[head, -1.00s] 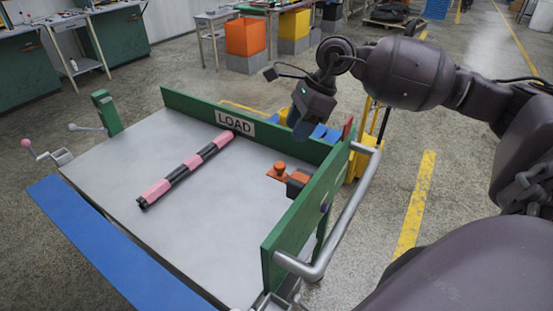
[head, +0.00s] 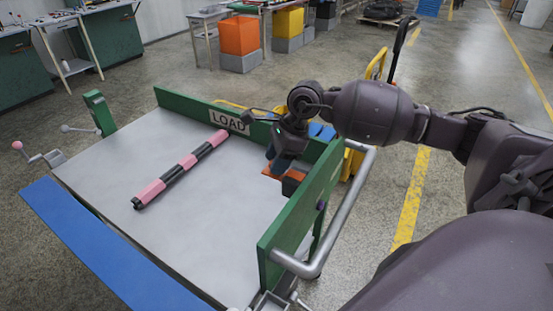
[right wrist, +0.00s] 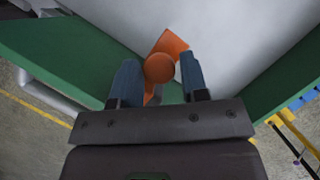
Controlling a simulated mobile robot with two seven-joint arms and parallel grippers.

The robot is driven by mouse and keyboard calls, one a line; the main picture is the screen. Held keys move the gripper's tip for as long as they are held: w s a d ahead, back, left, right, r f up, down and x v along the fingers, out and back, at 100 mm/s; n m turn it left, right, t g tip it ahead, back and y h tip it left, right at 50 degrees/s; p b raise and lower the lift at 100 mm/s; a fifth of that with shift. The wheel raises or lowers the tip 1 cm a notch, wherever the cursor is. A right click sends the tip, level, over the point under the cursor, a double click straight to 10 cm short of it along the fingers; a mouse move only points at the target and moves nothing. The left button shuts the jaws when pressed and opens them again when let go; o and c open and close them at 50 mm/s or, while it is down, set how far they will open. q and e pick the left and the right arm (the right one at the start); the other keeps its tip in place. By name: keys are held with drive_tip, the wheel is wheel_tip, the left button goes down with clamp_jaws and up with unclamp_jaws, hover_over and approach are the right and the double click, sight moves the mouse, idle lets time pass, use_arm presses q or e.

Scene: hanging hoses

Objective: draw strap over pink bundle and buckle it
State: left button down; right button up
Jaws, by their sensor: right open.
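The pink bundle (head: 180,169), a long rod banded pink and black, lies slantwise on the grey tabletop (head: 215,222). An orange piece (head: 268,173) is at the table's right side by the green wall, mostly hidden by my right gripper (head: 277,158). In the right wrist view, it is an orange plate with a round knob (right wrist: 159,68). The open fingers of my right gripper (right wrist: 158,64) stand on either side of the knob, with no clear grip on it. A dark block (head: 293,182) sits beside it. No strap is clearly visible. My left gripper is not in view.
Green walls edge the table at the back, with a LOAD sign (head: 229,122), and at the right (head: 300,215). A metal handle (head: 345,225) runs outside the right wall. Cranks (head: 40,157) stand at the left. The tabletop between bundle and front edge is clear.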

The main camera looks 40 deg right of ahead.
clamp_jaws()
drive_tip(key=shift+w, duration=0.1)
